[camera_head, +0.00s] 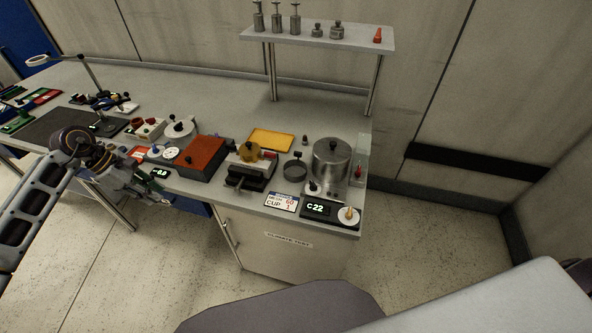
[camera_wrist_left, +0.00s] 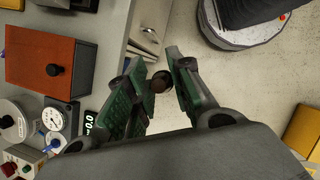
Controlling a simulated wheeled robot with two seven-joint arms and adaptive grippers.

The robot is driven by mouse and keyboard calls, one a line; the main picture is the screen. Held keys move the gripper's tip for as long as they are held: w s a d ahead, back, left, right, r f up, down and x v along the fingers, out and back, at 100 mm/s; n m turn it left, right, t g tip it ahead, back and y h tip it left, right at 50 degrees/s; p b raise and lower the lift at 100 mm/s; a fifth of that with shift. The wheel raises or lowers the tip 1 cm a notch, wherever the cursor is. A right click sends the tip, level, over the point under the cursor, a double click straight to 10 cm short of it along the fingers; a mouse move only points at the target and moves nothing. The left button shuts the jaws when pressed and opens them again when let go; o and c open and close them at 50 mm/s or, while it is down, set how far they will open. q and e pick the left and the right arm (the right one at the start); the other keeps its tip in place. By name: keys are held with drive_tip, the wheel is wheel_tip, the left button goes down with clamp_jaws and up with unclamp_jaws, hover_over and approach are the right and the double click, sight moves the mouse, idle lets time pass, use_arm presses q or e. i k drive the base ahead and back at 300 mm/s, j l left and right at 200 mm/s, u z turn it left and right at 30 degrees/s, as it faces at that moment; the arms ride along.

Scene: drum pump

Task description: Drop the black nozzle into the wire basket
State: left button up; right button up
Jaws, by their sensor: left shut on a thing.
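My left gripper (camera_head: 152,192) is over the bench's front edge at the left of the head view. In the left wrist view its green-padded fingers (camera_wrist_left: 158,90) are shut on a small dark, round-ended thing (camera_wrist_left: 160,80), which looks like the black nozzle. The fingers hide much of it, and floor shows beyond it. I cannot make out a wire basket for certain. A small dark round cup (camera_head: 295,170) stands on the bench to the right, well apart from the gripper. My right gripper is not in view.
A red-brown box (camera_head: 202,157) stands on the bench to the right of my gripper and also shows in the left wrist view (camera_wrist_left: 40,68). A steel pot (camera_head: 331,161) stands near the right end. A raised shelf (camera_head: 350,39) holds metal parts. Floor in front is open.

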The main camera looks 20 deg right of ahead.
sight(292, 171)
drive_tip(key=i+l, duration=0.1)
drive_tip(key=l, duration=0.45)
drive_tip(key=i+l, duration=0.1)
drive_tip(key=l, duration=1)
drive_tip(key=i+l, duration=0.15)
drive_tip(key=l, duration=0.35)
